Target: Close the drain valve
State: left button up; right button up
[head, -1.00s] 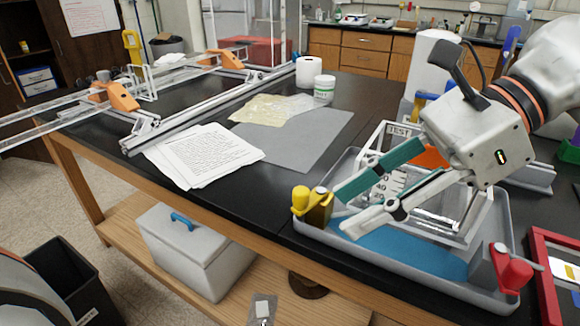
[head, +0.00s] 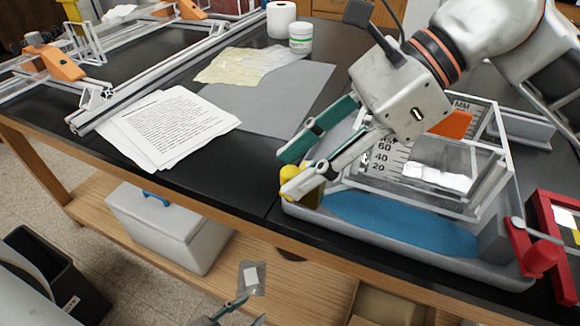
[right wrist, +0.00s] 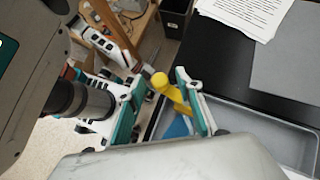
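The grey tray (head: 430,266) has a yellow-handled valve (head: 287,178) at its front left corner and a red-handled valve (head: 541,256) at its front right. Which one is the drain valve is not marked. My right gripper (head: 292,171) is open, its fingers on either side of the yellow handle, partly hiding it. In the right wrist view the yellow handle (right wrist: 163,84) stands between the two spread fingertips (right wrist: 161,97); contact is unclear.
Blue liquid (head: 400,228) and a clear scaled tank (head: 440,165) are in the tray. Papers (head: 165,130) and a grey mat (head: 265,100) lie to the left. A lidded grey box (head: 165,230) is on the lower shelf. A red frame (head: 560,225) stands right of the tray.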

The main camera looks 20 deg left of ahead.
jog(key=shift+x, duration=1.1)
jog(key=shift+r, duration=0.1)
